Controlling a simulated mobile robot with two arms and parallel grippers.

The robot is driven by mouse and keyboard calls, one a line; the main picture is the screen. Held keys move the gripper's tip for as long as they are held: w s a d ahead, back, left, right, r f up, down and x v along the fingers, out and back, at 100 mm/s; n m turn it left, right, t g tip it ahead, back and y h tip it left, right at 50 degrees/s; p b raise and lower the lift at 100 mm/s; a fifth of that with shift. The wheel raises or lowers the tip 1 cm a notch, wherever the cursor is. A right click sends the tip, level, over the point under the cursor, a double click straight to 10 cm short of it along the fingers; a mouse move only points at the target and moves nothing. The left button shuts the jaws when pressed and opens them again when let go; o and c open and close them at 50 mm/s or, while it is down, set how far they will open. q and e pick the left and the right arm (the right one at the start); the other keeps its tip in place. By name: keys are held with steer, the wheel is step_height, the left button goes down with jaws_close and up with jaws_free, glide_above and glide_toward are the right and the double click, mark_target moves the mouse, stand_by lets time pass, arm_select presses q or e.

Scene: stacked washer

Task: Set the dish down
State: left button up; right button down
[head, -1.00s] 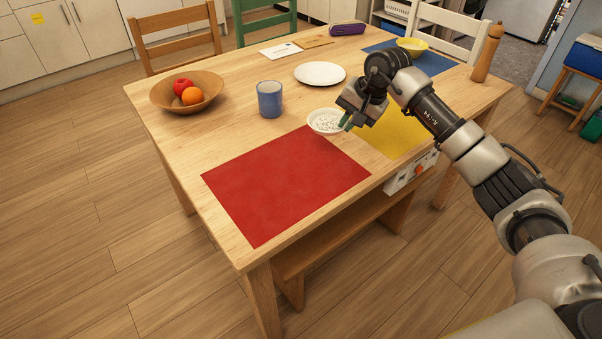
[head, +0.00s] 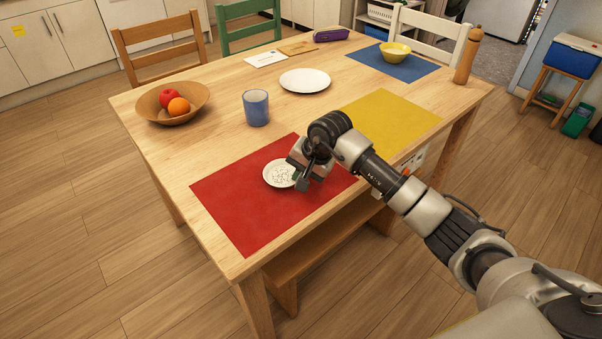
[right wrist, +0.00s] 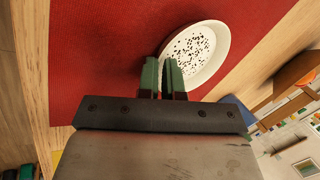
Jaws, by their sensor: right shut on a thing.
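The dish (head: 277,174) is small, round and white with dark specks inside. It is over the upper right part of the red placemat (head: 240,210); I cannot tell whether it touches the mat. My right gripper (head: 299,179) is shut on the dish's near right rim and hides part of it. In the right wrist view the green-padded fingers (right wrist: 162,78) meet the edge of the dish (right wrist: 196,50), with the red placemat (right wrist: 100,55) behind. My left gripper is out of view.
A blue cup (head: 256,108), a white plate (head: 305,80) and a wooden fruit bowl (head: 150,104) stand further back. A yellow placemat (head: 395,118) lies bare to the right. A yellow bowl (head: 396,52) sits on a blue placemat (head: 420,68).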

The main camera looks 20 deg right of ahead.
steer(key=c, duration=1.5)
jaws_free()
steer(key=shift+c, duration=0.2)
steer(key=shift+d+r, duration=0.1)
steer(key=shift+r, duration=0.15)
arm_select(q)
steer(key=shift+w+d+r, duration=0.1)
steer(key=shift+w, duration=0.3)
arm_select(e)
steer(key=v, duration=1.1)
steer(key=shift+r, duration=0.3)
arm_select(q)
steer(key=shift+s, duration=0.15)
